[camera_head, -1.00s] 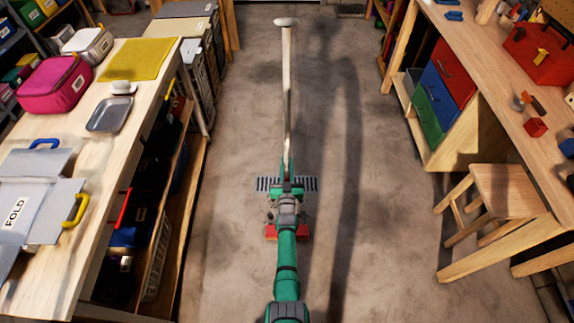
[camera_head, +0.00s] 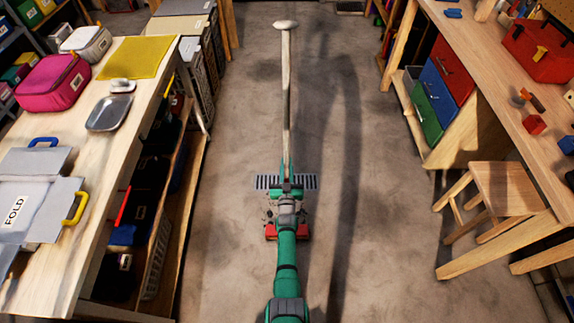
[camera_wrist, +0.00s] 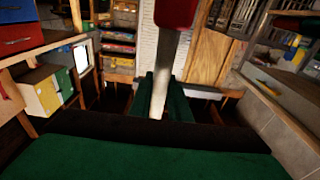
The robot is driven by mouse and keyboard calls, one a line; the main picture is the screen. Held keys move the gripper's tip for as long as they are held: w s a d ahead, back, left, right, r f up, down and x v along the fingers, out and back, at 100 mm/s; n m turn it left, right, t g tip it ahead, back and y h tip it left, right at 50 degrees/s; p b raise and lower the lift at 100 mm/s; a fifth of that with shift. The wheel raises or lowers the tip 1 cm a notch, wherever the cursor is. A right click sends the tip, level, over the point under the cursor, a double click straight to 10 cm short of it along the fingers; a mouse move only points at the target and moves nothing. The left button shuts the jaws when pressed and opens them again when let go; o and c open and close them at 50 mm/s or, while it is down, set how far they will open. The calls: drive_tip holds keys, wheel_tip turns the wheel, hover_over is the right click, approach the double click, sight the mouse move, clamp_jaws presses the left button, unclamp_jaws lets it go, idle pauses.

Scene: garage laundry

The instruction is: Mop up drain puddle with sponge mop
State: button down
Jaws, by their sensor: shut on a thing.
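The sponge mop's long pale handle (camera_head: 286,95) rises from my gripper (camera_head: 287,186) to a white rounded end. Its red head (camera_head: 271,231) shows low on both sides of my green arm, which hides its middle. My gripper is shut on the handle, just in front of the dark drain grate (camera_head: 266,182). In the wrist view the handle (camera_wrist: 160,80) runs between my green fingers (camera_wrist: 163,97), with a red part (camera_wrist: 175,12) at the top edge. I cannot make out a clear puddle; the floor around the grate has only darker patches and shadows.
A wooden table (camera_head: 55,295) with a pink bag (camera_head: 52,82) and a tray (camera_head: 109,113) stands left. A workbench (camera_head: 470,65) and a wooden stool (camera_head: 508,190) stand right. The concrete floor (camera_head: 230,125) between them is clear.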

drive_tip(key=shift+w+f, duration=0.1)
drive_tip(key=shift+f, duration=0.15)
drive_tip(key=w, duration=0.4)
drive_tip(key=shift+w+f, duration=0.3)
drive_tip(key=shift+s, duration=0.1)
idle(0.4)
drive_tip(key=shift+r, duration=0.1)
drive_tip(key=shift+s+a+r, duration=0.1)
drive_tip(key=shift+s+r, duration=0.25)
drive_tip(key=shift+r, duration=0.5)
drive_tip(key=shift+s+r, duration=0.35)
drive_tip(key=shift+r, duration=0.45)
drive_tip(key=shift+s+r, duration=0.15)
drive_tip(key=shift+r, duration=0.65)
